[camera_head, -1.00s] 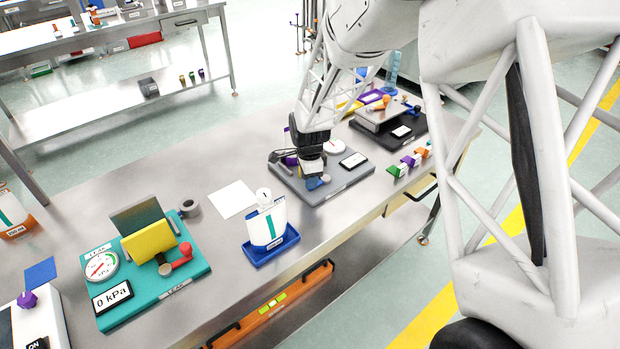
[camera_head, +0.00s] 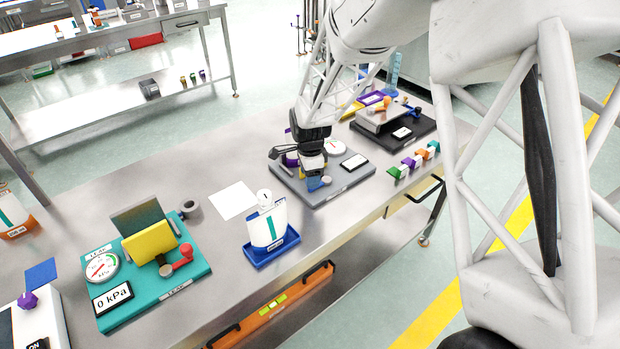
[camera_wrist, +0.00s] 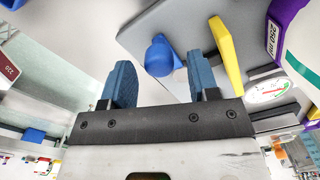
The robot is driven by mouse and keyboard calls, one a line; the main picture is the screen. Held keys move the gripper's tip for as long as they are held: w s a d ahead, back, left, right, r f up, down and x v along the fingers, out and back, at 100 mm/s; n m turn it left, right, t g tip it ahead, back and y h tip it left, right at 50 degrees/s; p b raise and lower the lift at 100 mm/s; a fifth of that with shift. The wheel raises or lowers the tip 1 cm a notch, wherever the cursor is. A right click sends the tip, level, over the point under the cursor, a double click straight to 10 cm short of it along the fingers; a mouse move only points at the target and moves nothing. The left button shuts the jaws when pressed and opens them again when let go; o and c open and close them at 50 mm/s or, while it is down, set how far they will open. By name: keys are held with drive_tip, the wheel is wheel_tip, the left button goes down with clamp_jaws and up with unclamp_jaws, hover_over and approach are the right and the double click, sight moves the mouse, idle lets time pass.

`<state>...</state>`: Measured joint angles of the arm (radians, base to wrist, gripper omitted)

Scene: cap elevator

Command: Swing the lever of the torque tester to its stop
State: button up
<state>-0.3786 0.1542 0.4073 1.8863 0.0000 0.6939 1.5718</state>
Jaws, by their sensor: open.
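The grey-based station (camera_head: 338,192), which I take to be the torque tester, stands on the bench in the head view. It carries a round gauge (camera_head: 335,147) and a white display (camera_head: 354,161). My gripper (camera_head: 315,183) is low over its left half and hides part of it. In the wrist view my gripper (camera_wrist: 160,68) is open, with a blue finger on each side. A blue round-ended piece (camera_wrist: 158,54), probably the lever's knob, appears between the fingers; contact cannot be told. A yellow bar (camera_wrist: 227,55) stands right of the right finger, and the gauge (camera_wrist: 266,88) is beyond it.
A teal leak station (camera_head: 150,290) and a blue tray (camera_head: 270,254) with a bottle are at left and front. A black station (camera_head: 405,138) stands behind right. Several small coloured blocks (camera_head: 412,162) line the front edge.

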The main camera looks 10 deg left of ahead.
drive_tip(key=shift+r, duration=3.05)
drive_tip(key=shift+s+d+r, duration=0.15)
drive_tip(key=shift+d+r, duration=0.15)
drive_tip(key=shift+r, duration=0.05)
drive_tip(key=s+d+r+n+t, duration=0.1)
drive_tip(key=s+d+r+n, duration=0.5)
drive_tip(key=s+d+r, duration=0.95)
drive_tip(key=s+d+r+n, duration=0.1)
drive_tip(key=s+d+n, duration=0.2)
drive_tip(key=s, duration=0.7)
drive_tip(key=s+d+r+n+t, duration=0.1)
drive_tip(key=s+d+n, duration=0.3)
drive_tip(key=s+d, duration=0.3)
drive_tip(key=s, duration=0.3)
drive_tip(key=shift+s+d+r+t, duration=0.2)
drive_tip(key=shift+s+d+t, duration=0.05)
drive_tip(key=shift+s+t, duration=0.1)
